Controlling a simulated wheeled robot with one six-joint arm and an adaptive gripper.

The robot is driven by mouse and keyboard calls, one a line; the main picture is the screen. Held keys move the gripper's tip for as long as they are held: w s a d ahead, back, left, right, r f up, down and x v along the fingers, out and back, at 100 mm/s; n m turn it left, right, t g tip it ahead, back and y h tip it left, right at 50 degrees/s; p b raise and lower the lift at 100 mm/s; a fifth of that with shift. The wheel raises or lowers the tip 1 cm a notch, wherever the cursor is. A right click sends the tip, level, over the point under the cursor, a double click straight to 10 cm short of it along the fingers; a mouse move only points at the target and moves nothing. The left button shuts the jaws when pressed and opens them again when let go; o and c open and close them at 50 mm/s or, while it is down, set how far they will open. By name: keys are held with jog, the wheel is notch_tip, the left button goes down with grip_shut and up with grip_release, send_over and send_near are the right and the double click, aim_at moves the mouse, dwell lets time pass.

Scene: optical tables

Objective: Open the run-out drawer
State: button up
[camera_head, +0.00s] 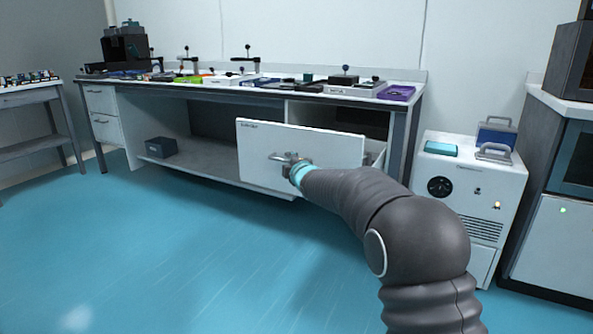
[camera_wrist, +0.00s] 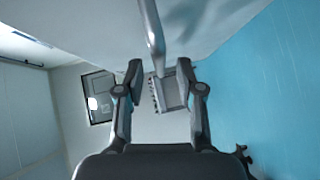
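The run-out drawer (camera_head: 330,146) has a wide white front panel under the right half of the long bench. It stands out from the bench, with a gap behind its top edge and part of its side wall showing at the right. A small label at its upper left is too small to read. My gripper (camera_head: 294,166) is at the metal bar handle (camera_head: 278,157) on the front. In the wrist view, the handle (camera_wrist: 152,30) runs down between the fingertips of my gripper (camera_wrist: 158,68). The fingers are apart, with a visible gap beside the bar.
The long bench (camera_head: 240,88) carries optics and trays on top; a dark box (camera_head: 161,147) sits on its lower shelf. A white wheeled unit (camera_head: 465,190) stands to the right, near a cabinet (camera_head: 555,235). The blue floor (camera_head: 180,250) in front is clear.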

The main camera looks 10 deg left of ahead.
jog(key=v, duration=0.9)
